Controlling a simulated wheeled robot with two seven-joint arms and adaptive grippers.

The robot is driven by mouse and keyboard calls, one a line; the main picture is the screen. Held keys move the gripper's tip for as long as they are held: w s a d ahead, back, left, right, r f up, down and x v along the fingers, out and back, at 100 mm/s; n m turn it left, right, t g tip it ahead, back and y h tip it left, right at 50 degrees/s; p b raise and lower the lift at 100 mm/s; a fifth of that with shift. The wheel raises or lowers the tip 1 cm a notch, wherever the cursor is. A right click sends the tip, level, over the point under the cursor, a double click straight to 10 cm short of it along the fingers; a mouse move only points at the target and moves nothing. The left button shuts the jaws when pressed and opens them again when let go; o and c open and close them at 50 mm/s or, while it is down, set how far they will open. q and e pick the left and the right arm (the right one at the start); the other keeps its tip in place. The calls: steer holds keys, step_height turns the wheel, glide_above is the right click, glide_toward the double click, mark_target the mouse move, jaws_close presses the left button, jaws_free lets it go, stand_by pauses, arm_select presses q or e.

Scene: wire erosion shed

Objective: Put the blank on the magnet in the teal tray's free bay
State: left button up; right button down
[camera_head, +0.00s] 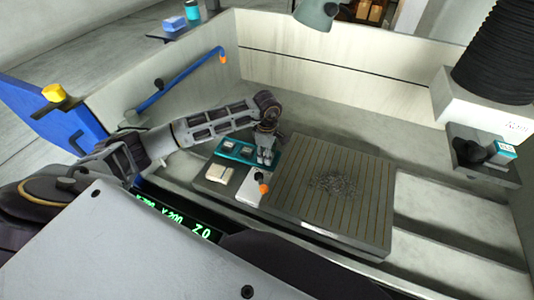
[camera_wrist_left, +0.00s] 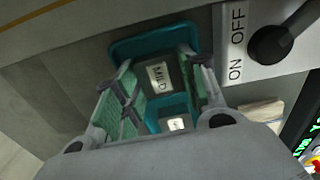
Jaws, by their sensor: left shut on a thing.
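My left gripper (camera_head: 265,157) is over the right part of the teal tray (camera_head: 276,157), pointing down. In the left wrist view the gripper (camera_wrist_left: 158,93) has its green-padded fingers on both sides of a dark grey blank (camera_wrist_left: 158,76) with a white "MILD" label, and is shut on it. The teal tray (camera_wrist_left: 130,46) shows behind and around the blank. Whether the blank touches the tray floor I cannot tell. A second labelled piece (camera_wrist_left: 177,124) sits in another bay. The magnet (camera_head: 345,210) is the ribbed plate right of the tray, with dark filings on it. My right gripper is not seen.
A pale folded cloth or pad (camera_head: 219,173) lies in front of the tray. A black bellows head (camera_head: 497,60) hangs at right. Tank walls enclose the area.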

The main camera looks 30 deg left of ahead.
arm_select(q)
steer(key=shift+f, duration=0.15)
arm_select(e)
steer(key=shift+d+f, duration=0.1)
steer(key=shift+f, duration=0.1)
arm_select(q)
steer(key=o, duration=1)
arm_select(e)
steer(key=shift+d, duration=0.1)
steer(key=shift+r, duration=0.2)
arm_select(q)
steer(key=shift+r, duration=0.75)
step_height(320, 180, up, 6)
steer(key=shift+b, duration=0.55)
steer(key=shift+r+b, duration=0.3)
steer(key=shift+r, duration=2.1)
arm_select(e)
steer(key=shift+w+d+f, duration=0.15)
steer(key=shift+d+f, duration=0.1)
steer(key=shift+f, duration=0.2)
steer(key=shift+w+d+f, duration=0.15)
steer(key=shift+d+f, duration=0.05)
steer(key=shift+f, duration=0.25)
